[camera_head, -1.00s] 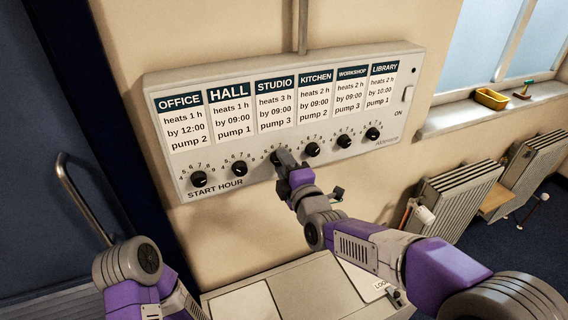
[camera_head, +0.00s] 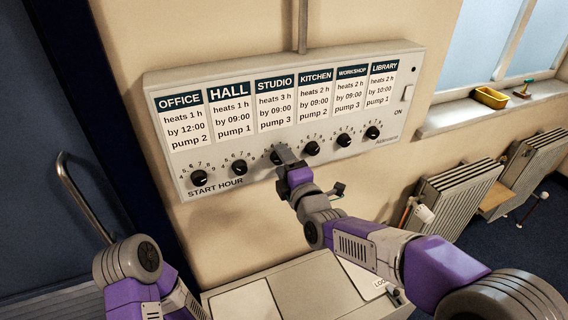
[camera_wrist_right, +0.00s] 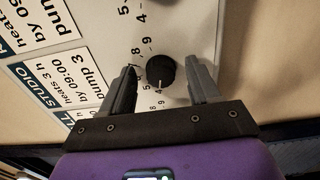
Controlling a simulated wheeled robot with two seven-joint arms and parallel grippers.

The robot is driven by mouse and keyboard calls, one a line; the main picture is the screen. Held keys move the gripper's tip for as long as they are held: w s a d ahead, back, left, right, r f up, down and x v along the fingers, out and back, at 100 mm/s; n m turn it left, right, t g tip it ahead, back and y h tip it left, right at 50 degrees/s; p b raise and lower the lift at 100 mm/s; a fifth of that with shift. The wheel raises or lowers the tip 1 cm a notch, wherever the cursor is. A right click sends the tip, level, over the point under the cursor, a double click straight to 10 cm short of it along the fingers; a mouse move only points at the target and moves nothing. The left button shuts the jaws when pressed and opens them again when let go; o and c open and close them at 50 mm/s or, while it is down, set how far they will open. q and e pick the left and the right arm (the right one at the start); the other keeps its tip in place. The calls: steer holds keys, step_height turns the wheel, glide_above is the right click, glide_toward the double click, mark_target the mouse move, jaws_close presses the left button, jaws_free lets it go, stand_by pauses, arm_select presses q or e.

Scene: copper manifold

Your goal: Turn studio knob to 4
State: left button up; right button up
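The studio knob (camera_head: 276,157) is a black dial under the STUDIO label (camera_head: 274,100) on the wall panel. My right gripper (camera_head: 288,163) is in front of it and hides part of it. In the right wrist view, the black knob (camera_wrist_right: 160,72) lies between the two fingers of the right gripper (camera_wrist_right: 163,84). The fingers are apart, with a visible gap on each side of the knob. The knob's white pointer line points down in that view, towards the low end of its scale near the 4. My left gripper is out of view; only its arm shows at lower left.
The grey panel (camera_head: 292,62) has more knobs close by, such as the hall knob (camera_head: 239,168) and the kitchen knob (camera_head: 312,149). A grey cabinet (camera_head: 312,285) stands below. A radiator (camera_head: 462,197) and a window sill (camera_head: 490,110) are at right.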

steer(key=shift+s, duration=0.1)
steer(key=v, duration=0.7)
steer(key=shift+s, duration=0.2)
steer(key=shift+d, duration=0.1)
steer(key=s+d+f+m+g+h, duration=0.15)
steer(key=f+m+g, duration=0.3)
steer(key=f, duration=0.95)
steer(key=d+f+m+g+h, duration=0.25)
steer(key=f+m, duration=0.35)
steer(key=f, duration=0.8)
steer(key=s+d+f+m+g+y, duration=0.1)
steer(key=s+d+f+m+g, duration=0.1)
steer(key=s+f+m+g, duration=0.7)
steer(key=s+f+m, duration=0.6)
steer(key=s+f, duration=0.5)
steer(key=f, duration=0.1)
steer(key=shift+s+f, duration=0.3)
steer(key=shift+s, duration=0.1)
steer(key=shift+d, duration=0.15)
